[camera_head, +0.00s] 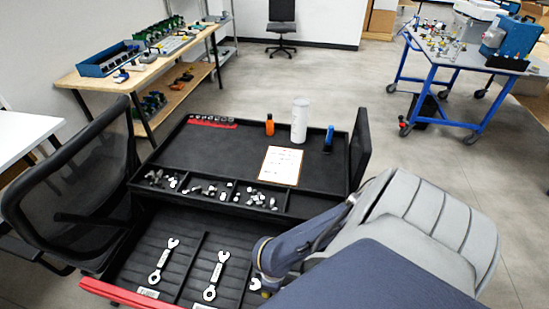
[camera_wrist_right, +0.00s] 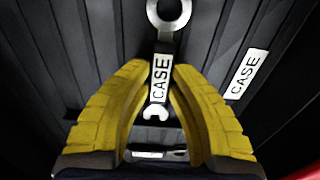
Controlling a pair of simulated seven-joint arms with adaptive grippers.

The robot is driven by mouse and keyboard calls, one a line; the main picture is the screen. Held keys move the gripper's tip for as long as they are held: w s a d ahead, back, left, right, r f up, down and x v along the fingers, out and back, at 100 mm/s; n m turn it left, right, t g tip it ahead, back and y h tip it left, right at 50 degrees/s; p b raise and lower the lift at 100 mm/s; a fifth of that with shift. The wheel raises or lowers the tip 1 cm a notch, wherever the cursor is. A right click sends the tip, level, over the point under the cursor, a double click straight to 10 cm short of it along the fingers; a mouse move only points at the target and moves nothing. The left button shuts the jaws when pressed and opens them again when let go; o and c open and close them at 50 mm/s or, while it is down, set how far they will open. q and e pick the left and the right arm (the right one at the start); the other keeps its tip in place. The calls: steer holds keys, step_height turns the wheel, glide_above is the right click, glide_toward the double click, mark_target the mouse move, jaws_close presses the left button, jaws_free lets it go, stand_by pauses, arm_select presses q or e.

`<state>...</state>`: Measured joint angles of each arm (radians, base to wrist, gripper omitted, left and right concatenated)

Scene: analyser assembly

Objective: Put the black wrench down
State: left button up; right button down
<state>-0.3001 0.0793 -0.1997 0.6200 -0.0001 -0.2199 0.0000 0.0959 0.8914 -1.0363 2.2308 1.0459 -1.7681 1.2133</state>
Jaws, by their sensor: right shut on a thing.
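The black wrench (camera_wrist_right: 165,47) has bright metal ends and a white CASE label. In the right wrist view it lies between the two yellow fingers of my right gripper (camera_wrist_right: 160,72), which is shut on its labelled handle. Ribbed black drawer floor lies behind it; I cannot tell whether the wrench touches it. In the head view only one end of this wrench (camera_head: 255,284) shows beside my right arm, which hides the rest. Two other wrenches, a left one (camera_head: 163,261) and a middle one (camera_head: 216,276), lie in the open drawer (camera_head: 190,262). My left gripper is out of view.
The cart top (camera_head: 225,150) above the drawer holds a white bottle (camera_head: 299,120), an orange bottle (camera_head: 269,125), a clipboard (camera_head: 280,166) and small fittings. A mesh chair (camera_head: 85,170) stands at the left. A second CASE label (camera_wrist_right: 247,74) lies right of the held wrench.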

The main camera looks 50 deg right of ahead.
steer(key=shift+f, duration=0.15)
steer(key=c, duration=1.3)
jaws_free()
